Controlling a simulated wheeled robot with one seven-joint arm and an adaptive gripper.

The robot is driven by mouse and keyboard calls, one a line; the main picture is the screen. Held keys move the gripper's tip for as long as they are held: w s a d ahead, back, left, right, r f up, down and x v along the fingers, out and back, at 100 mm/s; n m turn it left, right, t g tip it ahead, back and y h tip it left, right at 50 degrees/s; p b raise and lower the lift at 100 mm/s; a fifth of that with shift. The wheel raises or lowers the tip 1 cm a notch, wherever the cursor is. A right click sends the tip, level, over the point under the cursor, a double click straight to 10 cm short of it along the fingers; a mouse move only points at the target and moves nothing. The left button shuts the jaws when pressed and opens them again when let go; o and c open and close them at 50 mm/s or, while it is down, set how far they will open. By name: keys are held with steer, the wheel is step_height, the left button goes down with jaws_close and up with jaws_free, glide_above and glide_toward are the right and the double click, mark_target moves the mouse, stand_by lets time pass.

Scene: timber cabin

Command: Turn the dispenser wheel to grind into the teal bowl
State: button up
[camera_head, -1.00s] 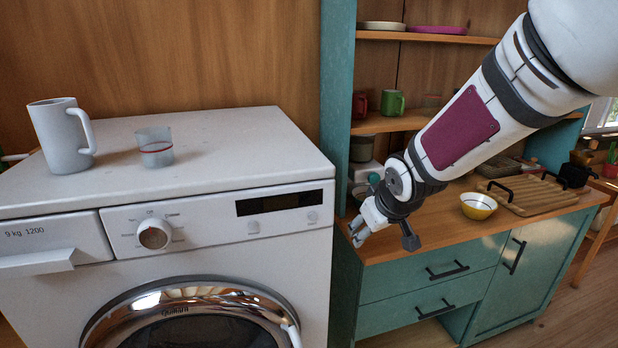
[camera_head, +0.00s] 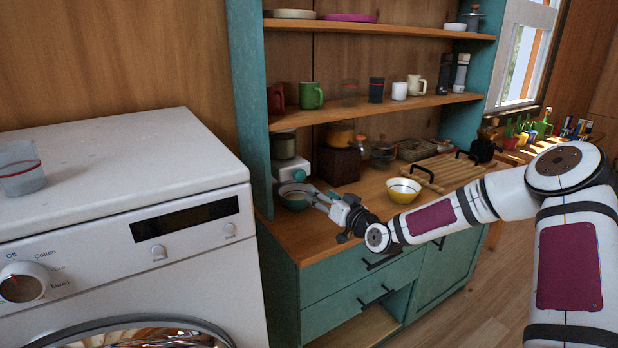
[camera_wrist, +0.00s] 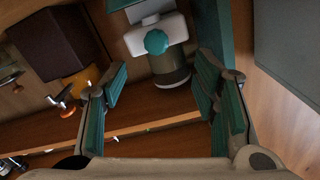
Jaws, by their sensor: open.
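The dispenser (camera_head: 284,160) is white with a dark container on top and a teal wheel (camera_head: 291,174) on its front. It stands at the left end of the wooden counter. The teal bowl (camera_head: 294,201) sits below and in front of it, partly hidden by my gripper. My gripper (camera_head: 322,198) is open and empty, just right of the bowl. In the wrist view the dispenser (camera_wrist: 167,66) appears upside down between my open fingers (camera_wrist: 160,95), with its teal wheel (camera_wrist: 157,41) facing me. The fingers seem apart from the wheel. I cannot make out the bowl there.
A dark brown box (camera_head: 338,165) stands right of the dispenser. A yellow bowl (camera_head: 403,190) and a slatted wooden tray (camera_head: 450,172) are further right. A teal cabinet side (camera_head: 250,110) and the washing machine (camera_head: 130,165) bound the left. Shelves with mugs hang above.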

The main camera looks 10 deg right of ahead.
mark_target(302, 177)
steer(key=x, duration=0.9)
steer(key=d+b+x, duration=0.1)
steer(key=x, duration=0.3)
steer(key=shift+w+a+r, duration=0.2)
steer(key=shift+w+r, duration=0.05)
steer(key=shift+w, duration=0.25)
steer(key=c, duration=1.2)
